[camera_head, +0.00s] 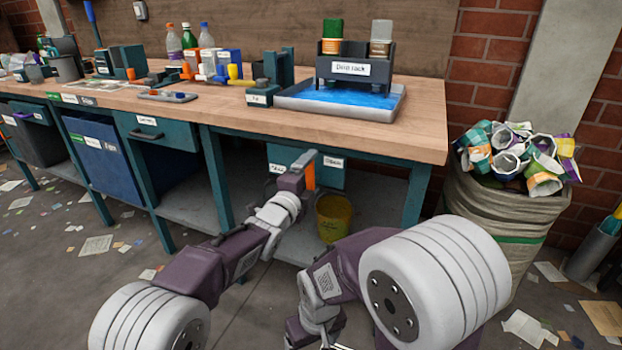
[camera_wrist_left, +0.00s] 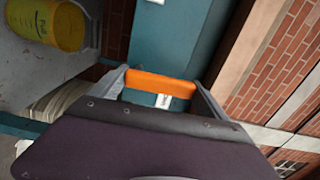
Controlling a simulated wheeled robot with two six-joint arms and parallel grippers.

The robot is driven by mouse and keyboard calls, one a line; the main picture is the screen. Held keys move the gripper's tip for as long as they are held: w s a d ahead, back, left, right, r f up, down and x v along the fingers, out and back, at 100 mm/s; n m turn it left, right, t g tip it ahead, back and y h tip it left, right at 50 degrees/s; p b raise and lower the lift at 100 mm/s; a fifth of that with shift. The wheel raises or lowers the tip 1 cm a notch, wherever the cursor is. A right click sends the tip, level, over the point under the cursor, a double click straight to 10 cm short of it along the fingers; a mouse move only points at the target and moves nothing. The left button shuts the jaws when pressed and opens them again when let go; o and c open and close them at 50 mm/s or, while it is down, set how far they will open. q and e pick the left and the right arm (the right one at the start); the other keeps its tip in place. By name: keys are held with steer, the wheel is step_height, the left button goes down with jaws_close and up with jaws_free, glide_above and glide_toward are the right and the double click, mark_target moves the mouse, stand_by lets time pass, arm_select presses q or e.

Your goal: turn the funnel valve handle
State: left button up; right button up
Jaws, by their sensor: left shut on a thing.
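An orange handle (camera_head: 310,176) stands upright in front of a teal box (camera_head: 331,178) with white labels under the bench. My left gripper (camera_head: 303,165) is at the handle, with its jaws shut on it. In the left wrist view the orange handle (camera_wrist_left: 160,84) spans the gap between the two grey fingers. Behind it are a teal surface and a small white label (camera_wrist_left: 163,101). I see no funnel shape clearly. My right arm's hand (camera_head: 302,333) hangs low at the bottom edge, and its fingertips are cut off.
A yellow bucket (camera_head: 333,217) stands below the handle and also shows in the left wrist view (camera_wrist_left: 58,22). The wooden benchtop (camera_head: 330,130) is above, with a blue tray (camera_head: 350,98). A full sack (camera_head: 500,215) is at right. Litter lies on the floor.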

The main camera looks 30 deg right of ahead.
arm_select(q)
steer(key=shift+m, duration=0.4)
steer(key=o, duration=1.9)
steer(key=shift+d, duration=0.1)
steer(key=shift+s, duration=0.1)
steer(key=p+v, duration=0.2)
steer(key=v, duration=0.7)
